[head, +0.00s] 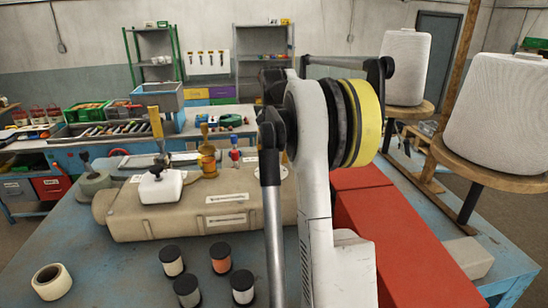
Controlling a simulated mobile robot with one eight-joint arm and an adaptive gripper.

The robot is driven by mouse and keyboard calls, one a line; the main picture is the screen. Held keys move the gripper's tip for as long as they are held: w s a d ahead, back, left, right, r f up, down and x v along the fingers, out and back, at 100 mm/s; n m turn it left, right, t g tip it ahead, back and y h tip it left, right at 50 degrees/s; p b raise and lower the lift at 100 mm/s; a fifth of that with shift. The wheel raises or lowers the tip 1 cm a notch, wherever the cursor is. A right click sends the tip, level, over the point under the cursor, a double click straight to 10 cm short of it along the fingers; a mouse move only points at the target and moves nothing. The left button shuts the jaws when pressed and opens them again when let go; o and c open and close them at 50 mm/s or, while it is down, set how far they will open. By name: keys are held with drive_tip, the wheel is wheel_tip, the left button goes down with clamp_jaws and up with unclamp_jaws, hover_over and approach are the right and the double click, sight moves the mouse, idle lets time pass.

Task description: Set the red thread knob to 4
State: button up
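A beige sewing machine body (140,222) with white labels lies along the blue table. My arm crosses the middle of the view and hides the machine's right end. My gripper does not show; its fingers are out of view or behind the arm.
A white block with a black knob (160,187) sits on the machine. Several dark-topped thread spools (220,257) and a cream tape roll (52,281) stand in front. A long red block (410,245) lies right of my arm. Large white thread cones (405,68) stand on round wooden stands.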

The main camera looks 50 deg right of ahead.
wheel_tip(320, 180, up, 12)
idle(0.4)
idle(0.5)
